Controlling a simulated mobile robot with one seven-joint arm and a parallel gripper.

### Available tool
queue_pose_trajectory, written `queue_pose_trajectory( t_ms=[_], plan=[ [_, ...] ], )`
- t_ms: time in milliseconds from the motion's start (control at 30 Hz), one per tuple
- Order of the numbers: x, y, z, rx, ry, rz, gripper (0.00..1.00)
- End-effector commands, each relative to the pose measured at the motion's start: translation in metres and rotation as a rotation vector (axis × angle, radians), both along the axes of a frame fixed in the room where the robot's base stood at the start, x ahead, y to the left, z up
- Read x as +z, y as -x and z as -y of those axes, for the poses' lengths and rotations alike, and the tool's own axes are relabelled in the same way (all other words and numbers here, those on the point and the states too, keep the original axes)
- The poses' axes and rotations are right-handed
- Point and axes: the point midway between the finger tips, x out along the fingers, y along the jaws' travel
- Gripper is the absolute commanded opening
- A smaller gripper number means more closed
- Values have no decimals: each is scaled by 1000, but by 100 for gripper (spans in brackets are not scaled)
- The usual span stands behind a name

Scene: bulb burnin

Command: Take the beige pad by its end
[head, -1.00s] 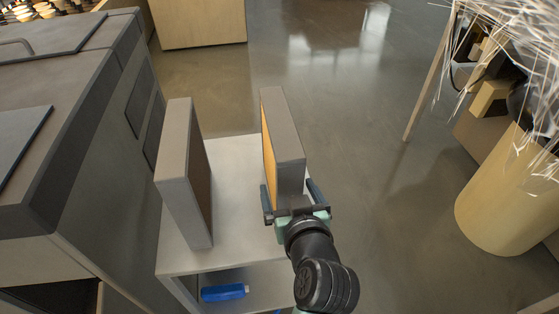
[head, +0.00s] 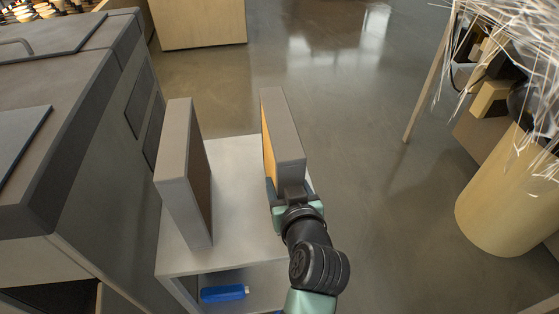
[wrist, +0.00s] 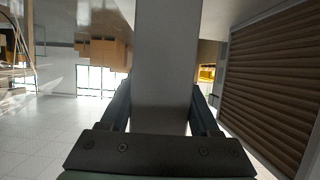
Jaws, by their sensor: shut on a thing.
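The beige pad (head: 285,128) stands upright on its edge at the right side of a pale cart top (head: 235,165). It has a grey frame, and a yellow-orange face shows on its left. My gripper (head: 291,188) is at its near end, with one finger on each side, shut on it. In the wrist view the pad's grey narrow edge (wrist: 166,60) runs up between my two fingers (wrist: 163,108). The right finger is mostly hidden by the pad in the head view.
A second upright grey-framed pad (head: 181,165) with a brown face stands to the left; its ribbed face (wrist: 270,85) fills the wrist view's right. A large grey cabinet (head: 75,170) is further left. A blue object (head: 222,293) lies on the lower shelf. A tan bin (head: 500,200) stands right.

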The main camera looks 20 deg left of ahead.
Motion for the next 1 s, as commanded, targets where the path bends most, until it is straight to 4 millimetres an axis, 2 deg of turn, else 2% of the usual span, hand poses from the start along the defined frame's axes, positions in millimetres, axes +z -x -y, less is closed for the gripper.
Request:
queue_pose_trajectory(
  t_ms=[367,467,800,1000],
  plan=[
    [5,-1,0,-1,-2,4,0],
    [16,-1,0,-1,-3,7,0],
    [83,-1,0,-1,-3,7,0],
    [100,0,0,-1,-2,4,0]
  ],
)
